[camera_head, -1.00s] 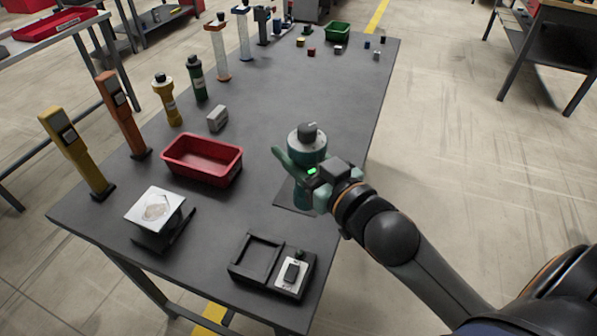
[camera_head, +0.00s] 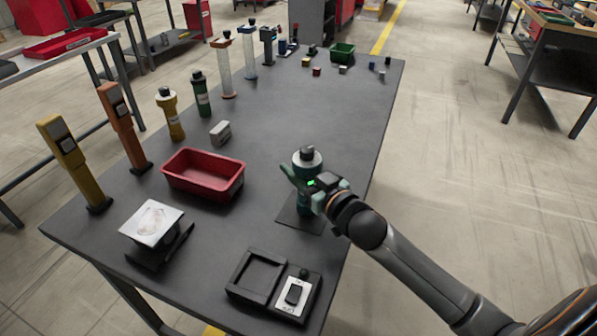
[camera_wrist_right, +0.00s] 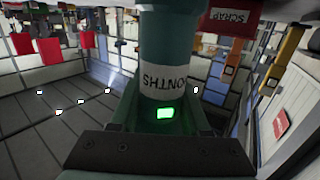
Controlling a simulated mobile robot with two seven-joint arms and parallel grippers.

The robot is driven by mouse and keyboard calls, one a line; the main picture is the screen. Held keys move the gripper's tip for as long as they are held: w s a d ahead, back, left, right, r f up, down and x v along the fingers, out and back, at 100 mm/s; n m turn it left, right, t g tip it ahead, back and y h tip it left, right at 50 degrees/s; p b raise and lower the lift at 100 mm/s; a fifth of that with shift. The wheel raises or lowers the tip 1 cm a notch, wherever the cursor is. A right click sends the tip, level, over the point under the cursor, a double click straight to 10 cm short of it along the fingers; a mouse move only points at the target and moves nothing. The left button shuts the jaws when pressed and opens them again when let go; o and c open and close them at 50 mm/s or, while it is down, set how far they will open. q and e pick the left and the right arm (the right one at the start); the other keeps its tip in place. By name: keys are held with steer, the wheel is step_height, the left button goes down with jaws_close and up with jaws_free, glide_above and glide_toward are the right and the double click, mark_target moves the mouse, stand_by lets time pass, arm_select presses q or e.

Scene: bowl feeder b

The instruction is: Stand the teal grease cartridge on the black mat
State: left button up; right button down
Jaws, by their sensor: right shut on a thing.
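The teal grease cartridge (camera_head: 305,206) is upright, with a pale top and a dark cap. My right gripper (camera_head: 303,186) is shut around its body. The cartridge is over the black mat (camera_head: 288,217) near the table's right edge, its lower end seen against the mat. I cannot tell whether it touches the mat or hangs just above it. In the right wrist view the cartridge (camera_wrist_right: 168,42) stands between the fingers, with a white lettered label; its lower end is hidden there. My left gripper is not in view.
A red bin (camera_head: 204,176) stands left of the mat. A black tray with a switch box (camera_head: 274,285) is in front, and a stand with a pale plate (camera_head: 151,223) is at front left. Coloured bottles (camera_head: 170,115) and posts line the left edge.

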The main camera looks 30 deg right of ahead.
steer(key=shift+f, duration=0.25)
steer(key=c, duration=0.8)
jaws_free()
steer(key=shift+f, duration=0.15)
steer(key=shift+c, duration=0.2)
steer(key=o, duration=0.5)
steer(key=shift+c, duration=0.2)
steer(key=shift+s, duration=0.35)
steer(key=s+d+r, duration=0.1)
steer(key=s, duration=1)
steer(key=shift+d, duration=0.3)
steer(key=shift+s, duration=0.1)
